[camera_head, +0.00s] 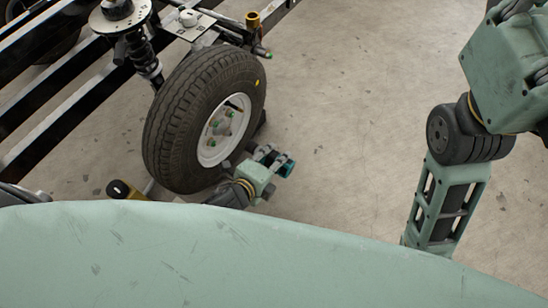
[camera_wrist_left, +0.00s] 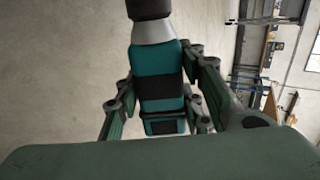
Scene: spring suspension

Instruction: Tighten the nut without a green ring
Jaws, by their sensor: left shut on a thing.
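A black tyre (camera_head: 180,125) with a white rim (camera_head: 213,150) stands upright on the axle in the head view. Several nuts with green rings show on the rim; a nut without a green ring cannot be made out at this size. My left gripper (camera_head: 268,158) is low beside the rim's lower right, shut on a teal and black power tool (camera_wrist_left: 158,62). The tool's teal end (camera_head: 288,169) sticks out to the right in the head view. In the left wrist view its silver nose and dark tip point up, away from my wrist. My right gripper is outside the view.
Black frame rails (camera_head: 60,95) and a coil-spring shock absorber (camera_head: 146,60) lie left of the tyre. A brass-coloured fitting (camera_head: 253,20) is above it. The concrete floor (camera_head: 350,110) right of the wheel is free. A workbench and windows stand far back in the wrist view.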

